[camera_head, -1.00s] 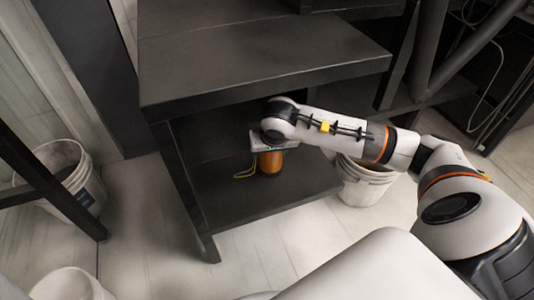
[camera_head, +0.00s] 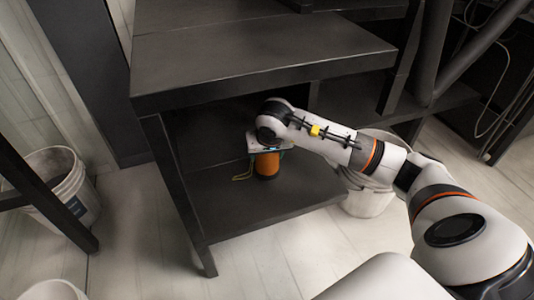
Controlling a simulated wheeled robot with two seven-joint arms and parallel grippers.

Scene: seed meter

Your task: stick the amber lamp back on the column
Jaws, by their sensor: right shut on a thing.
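The amber lamp (camera_head: 267,165) is an orange cylinder over the lower shelf of the dark bench. A thin yellow cord (camera_head: 243,172) hangs at its left. My right gripper (camera_head: 266,149) is shut on the lamp from above, with its fingers mostly hidden by the wrist. I cannot tell whether the lamp's base touches the shelf. I cannot make out the lamp's column for certain. My left gripper is not in view.
The thick bench top (camera_head: 260,55) overhangs the lower shelf (camera_head: 250,205) close behind my right wrist. A white bucket (camera_head: 368,200) stands under my right forearm. Another bucket (camera_head: 65,185) stands at left. Floor in front is clear.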

